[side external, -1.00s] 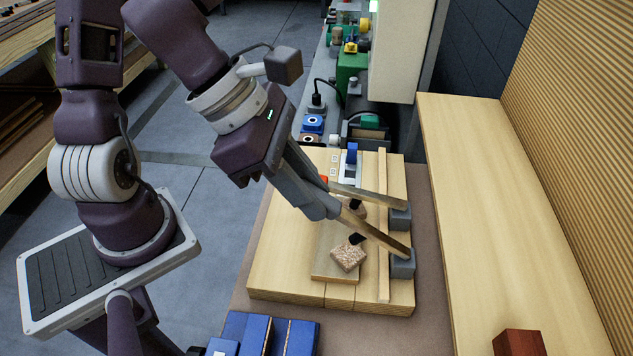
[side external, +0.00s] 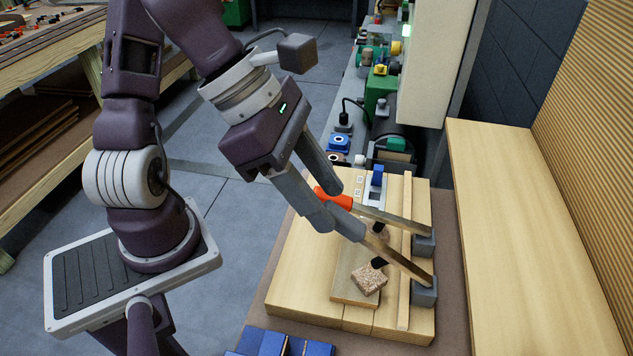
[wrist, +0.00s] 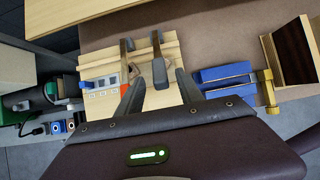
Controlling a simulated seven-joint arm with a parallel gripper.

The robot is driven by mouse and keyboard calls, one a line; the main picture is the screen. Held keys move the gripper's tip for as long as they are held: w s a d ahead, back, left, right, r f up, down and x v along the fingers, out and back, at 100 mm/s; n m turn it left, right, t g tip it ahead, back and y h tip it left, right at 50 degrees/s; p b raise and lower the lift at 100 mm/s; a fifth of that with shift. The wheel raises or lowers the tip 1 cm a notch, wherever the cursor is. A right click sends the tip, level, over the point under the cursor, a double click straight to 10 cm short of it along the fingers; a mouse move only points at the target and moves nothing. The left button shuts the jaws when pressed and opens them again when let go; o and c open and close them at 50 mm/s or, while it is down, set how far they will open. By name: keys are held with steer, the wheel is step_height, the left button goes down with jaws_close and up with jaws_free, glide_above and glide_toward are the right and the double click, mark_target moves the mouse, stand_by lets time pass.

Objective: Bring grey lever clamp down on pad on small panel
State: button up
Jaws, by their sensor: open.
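The grey lever clamp has a grey base block (side external: 424,292) at the right edge of the wooden board and a brown arm (side external: 398,260) running left to a grey handle (side external: 349,223). Its black foot (side external: 379,262) is at the upper edge of the speckled pad (side external: 368,280); I cannot tell if they touch. The pad lies on the small panel (side external: 354,294). My gripper (side external: 331,208) is open, its fingers at the handle's end. In the wrist view the grey handle (wrist: 160,73) appears just beyond and between the open fingers (wrist: 160,88).
A second clamp with a red handle (side external: 334,198) stands close beside it, near one finger. A wooden strip (side external: 405,312) crosses the board (side external: 300,265). Blue blocks (side external: 275,343) lie at the front. A blue-and-white fixture (side external: 375,183) is at the back.

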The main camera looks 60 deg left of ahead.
steer(key=shift+v, duration=1.85)
